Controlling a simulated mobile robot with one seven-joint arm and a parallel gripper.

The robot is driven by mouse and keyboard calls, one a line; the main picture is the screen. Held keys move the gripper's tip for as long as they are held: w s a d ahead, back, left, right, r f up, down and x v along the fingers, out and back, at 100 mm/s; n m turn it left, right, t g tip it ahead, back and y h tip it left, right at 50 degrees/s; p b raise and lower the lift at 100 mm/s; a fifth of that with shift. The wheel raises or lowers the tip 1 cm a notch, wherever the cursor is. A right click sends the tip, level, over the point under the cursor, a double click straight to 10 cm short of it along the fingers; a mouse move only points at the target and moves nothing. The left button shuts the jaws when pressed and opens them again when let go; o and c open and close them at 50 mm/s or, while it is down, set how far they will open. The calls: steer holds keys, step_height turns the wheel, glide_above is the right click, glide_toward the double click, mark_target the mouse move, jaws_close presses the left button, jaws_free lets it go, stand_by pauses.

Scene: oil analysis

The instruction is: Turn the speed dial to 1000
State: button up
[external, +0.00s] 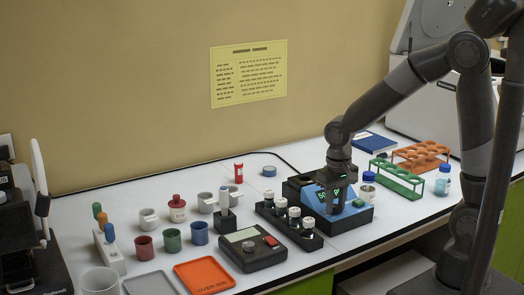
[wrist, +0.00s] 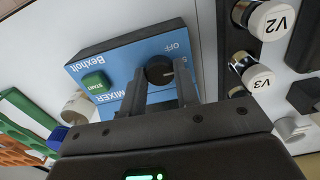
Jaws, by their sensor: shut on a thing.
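The mixer (wrist: 105,57) has a blue face with the words Bexholt and MIXER, a green START button (wrist: 95,83) and a black speed dial (wrist: 159,71). In the wrist view my gripper (wrist: 160,78) has one finger on each side of the dial and is shut on it. A pale pointer mark shows on the dial's right side. The word OFF stands just above it; the other scale numbers are mostly hidden by the fingers. In the external view the mixer (external: 357,218) stands under my gripper (external: 331,205), which hides the dial.
Vials with white caps, marked V2 (wrist: 270,20) and V3 (wrist: 257,78), stand in a black rack (external: 310,241) beside the mixer. A green tube rack (external: 398,180) and an orange one (external: 420,155) stand right. A dark device (external: 250,247) and an orange tray (external: 204,276) lie left.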

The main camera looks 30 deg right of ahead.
mark_target(335, 206)
steer(key=m, duration=0.4)
steer(key=shift+m, duration=2.1)
steer(key=o, duration=1)
step_height(335, 206, up, 11)
steer(key=shift+f, duration=0.1)
